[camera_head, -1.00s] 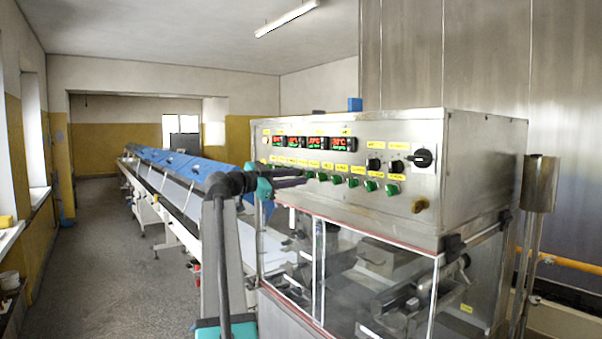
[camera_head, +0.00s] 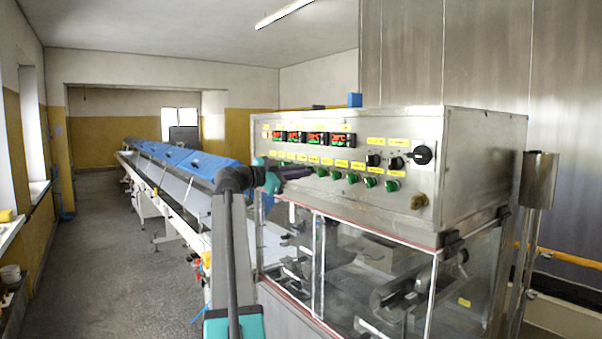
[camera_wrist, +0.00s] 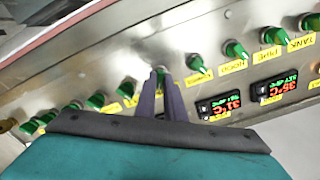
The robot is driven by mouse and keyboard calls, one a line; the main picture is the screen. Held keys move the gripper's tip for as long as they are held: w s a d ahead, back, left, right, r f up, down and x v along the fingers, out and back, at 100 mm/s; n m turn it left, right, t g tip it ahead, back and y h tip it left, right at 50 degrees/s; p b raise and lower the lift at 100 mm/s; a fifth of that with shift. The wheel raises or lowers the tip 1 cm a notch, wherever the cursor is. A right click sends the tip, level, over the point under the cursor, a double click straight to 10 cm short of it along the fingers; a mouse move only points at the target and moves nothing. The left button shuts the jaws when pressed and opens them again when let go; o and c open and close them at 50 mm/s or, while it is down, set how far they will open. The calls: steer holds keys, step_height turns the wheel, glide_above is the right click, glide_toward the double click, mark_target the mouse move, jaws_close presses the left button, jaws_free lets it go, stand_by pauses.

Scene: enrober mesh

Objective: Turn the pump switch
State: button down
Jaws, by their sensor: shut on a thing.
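The steel control panel (camera_head: 430,185) carries a row of green switches (camera_head: 370,182) with yellow labels. My gripper (camera_head: 308,172) reaches across the left part of this row in the head view and hides some switches. In the wrist view, where the panel appears upside down, my gripper (camera_wrist: 160,82) has its two dark purple fingers on either side of one green switch (camera_wrist: 161,74). It is shut on that switch. The fingers cover the area of its label, so I cannot read whether it is the pump switch. Other green switches (camera_wrist: 196,62) stand close on both sides.
Red digital displays (camera_head: 342,140) and black knobs (camera_head: 422,155) sit above the green row. A yellowish knob (camera_head: 419,201) is at the lower right. Clear guard panels (camera_head: 345,260) lie below. A long conveyor with blue covers (camera_head: 175,160) runs behind on the left.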

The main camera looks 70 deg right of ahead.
steer(key=shift+f+n+b, duration=0.2)
steer(key=shift+n+b, duration=0.3)
steer(key=shift+b, duration=0.25)
steer(key=shift+s+a+n+b, duration=0.1)
steer(key=shift+n+b, duration=2.5)
steer(key=shift+n, duration=2.8)
steer(key=c, duration=1.8)
jaws_free()
steer(key=shift+r, duration=0.1)
steer(key=shift+c, duration=0.2)
steer(key=b+v, duration=0.3)
steer(key=v, duration=1.1)
steer(key=shift+s, duration=0.1)
